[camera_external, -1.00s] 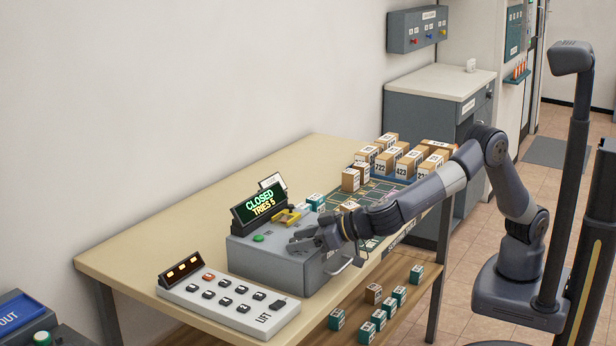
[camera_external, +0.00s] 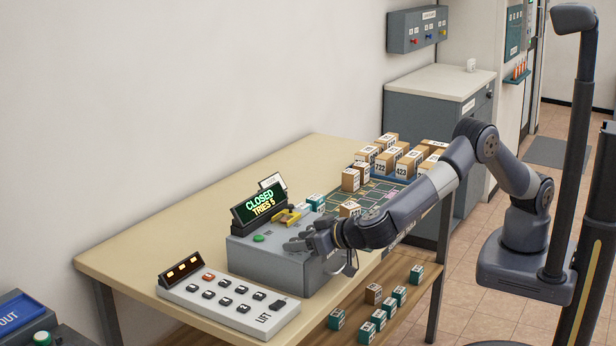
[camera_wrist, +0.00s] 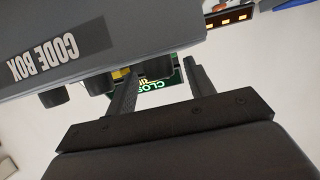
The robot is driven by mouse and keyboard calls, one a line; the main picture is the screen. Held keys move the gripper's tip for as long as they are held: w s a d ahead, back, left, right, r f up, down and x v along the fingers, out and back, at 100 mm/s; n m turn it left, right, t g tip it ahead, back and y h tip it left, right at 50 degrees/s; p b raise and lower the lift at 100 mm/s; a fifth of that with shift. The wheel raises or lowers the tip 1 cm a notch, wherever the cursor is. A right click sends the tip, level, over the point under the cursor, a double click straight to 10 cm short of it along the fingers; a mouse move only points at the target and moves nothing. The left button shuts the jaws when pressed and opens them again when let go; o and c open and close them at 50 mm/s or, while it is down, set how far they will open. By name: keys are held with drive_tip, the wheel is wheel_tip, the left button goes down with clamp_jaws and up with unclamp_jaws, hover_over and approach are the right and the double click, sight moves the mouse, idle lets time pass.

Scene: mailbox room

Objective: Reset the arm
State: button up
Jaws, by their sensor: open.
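My arm (camera_external: 400,215) reaches left from its base over the table. My gripper (camera_external: 300,243) is open beside the right front part of the grey code box (camera_external: 262,262), close to its top edge. I cannot tell whether it touches the box. In the wrist view the two fingers of my gripper (camera_wrist: 160,85) stand apart with nothing held between them. The code box (camera_wrist: 130,25) fills the top left there, with its label upside down. Its display (camera_external: 260,203) reads CLOSED, TRIES 5.
A white lift keypad (camera_external: 228,303) lies in front of the box. Behind the box are a green grid mat (camera_external: 370,195) and several numbered cartons (camera_external: 385,160). Several teal cubes (camera_external: 398,294) and a brown one sit on the lower shelf. The table's left part (camera_external: 150,240) is clear.

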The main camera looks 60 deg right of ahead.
drive_tip(key=shift+b+v, duration=0.45)
drive_tip(key=shift+v, duration=1.35)
drive_tip(key=shift+o, duration=0.6)
